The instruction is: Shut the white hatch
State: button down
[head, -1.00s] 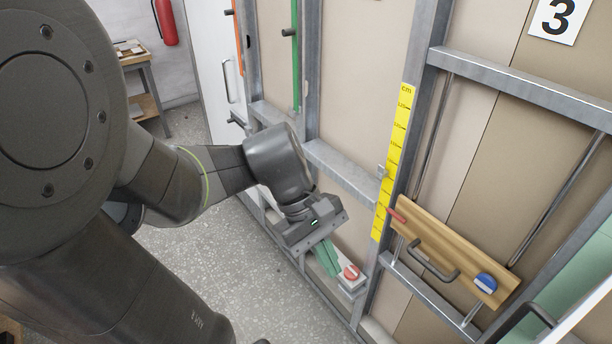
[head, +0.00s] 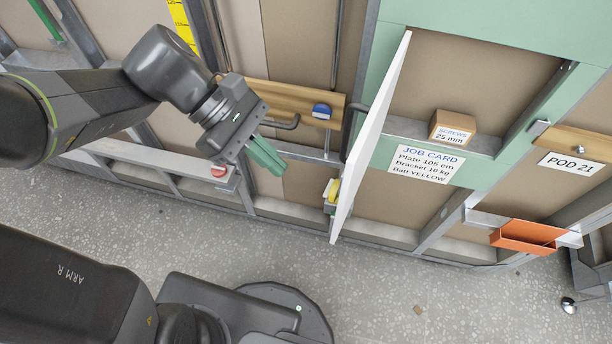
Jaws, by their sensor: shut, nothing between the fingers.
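The white hatch (head: 372,140) stands open, swung out from the green panel (head: 470,35) and seen nearly edge-on. My gripper (head: 268,160) has green fingers that are shut and empty. It is to the left of the hatch, apart from it, in front of the wooden board. The far face of the hatch is mostly hidden from this angle.
Inside the opening a small screws box (head: 453,127) sits on a ledge. A job card (head: 427,164) is below. The wooden board with a blue knob (head: 322,111) is behind my gripper. An orange tray (head: 527,236) is at the right. The floor in front is mostly clear.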

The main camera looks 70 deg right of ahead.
jog(key=s+a+f+p, duration=0.1)
jog(key=s+f, duration=0.1)
jog(key=s, duration=0.4)
jog(key=shift+f, duration=0.15)
jog(key=shift+s, duration=0.15)
